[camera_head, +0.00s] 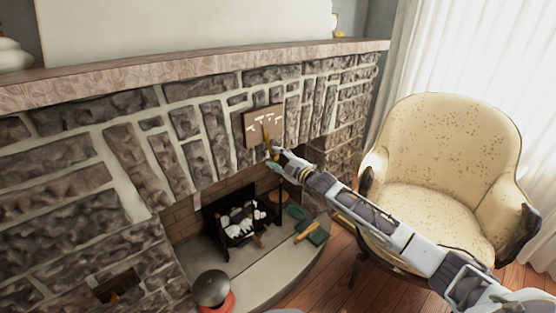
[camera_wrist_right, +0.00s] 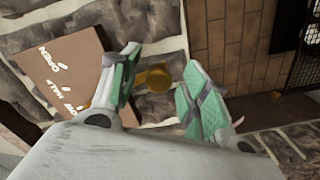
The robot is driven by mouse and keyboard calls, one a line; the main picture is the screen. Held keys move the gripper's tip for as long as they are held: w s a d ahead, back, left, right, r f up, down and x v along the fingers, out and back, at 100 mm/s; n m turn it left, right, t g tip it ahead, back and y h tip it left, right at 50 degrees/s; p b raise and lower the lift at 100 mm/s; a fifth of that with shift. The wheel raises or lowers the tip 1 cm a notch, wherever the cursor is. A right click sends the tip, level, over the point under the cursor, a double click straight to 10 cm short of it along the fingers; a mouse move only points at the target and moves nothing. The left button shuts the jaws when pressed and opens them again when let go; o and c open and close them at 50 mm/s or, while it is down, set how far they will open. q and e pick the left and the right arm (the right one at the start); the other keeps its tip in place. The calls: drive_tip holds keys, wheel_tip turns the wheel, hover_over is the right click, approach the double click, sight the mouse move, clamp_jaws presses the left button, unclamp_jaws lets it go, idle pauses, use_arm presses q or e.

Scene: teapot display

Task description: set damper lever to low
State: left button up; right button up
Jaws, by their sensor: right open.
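The damper plate (camera_head: 254,128) is a brown square with white lettering on the stone front above the firebox. It also shows in the right wrist view (camera_wrist_right: 62,66), its lettering tilted and partly hidden by a finger. The brass damper lever (camera_head: 267,134) hangs down over the plate. Its rounded brass end (camera_wrist_right: 155,77) shows between my right fingers. My right gripper (camera_head: 274,158) is open at the lower end of the lever, with green-padded fingers (camera_wrist_right: 157,88) on either side. I cannot tell whether a finger touches it. My left gripper is not in view.
Below is the firebox with a black grate (camera_head: 238,222) of logs. A dark round pot (camera_head: 212,288) and small green items (camera_head: 295,212) are on the hearth. A cream armchair (camera_head: 450,150) stands right, close to my right arm. The mantel (camera_head: 190,72) runs above.

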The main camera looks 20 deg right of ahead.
drive_tip(key=shift+s, duration=0.15)
drive_tip(key=v, duration=1.1)
drive_tip(key=shift+s+d, duration=0.15)
drive_tip(key=shift+s, duration=0.15)
idle(0.8)
drive_tip(key=shift+s, duration=0.1)
idle(0.6)
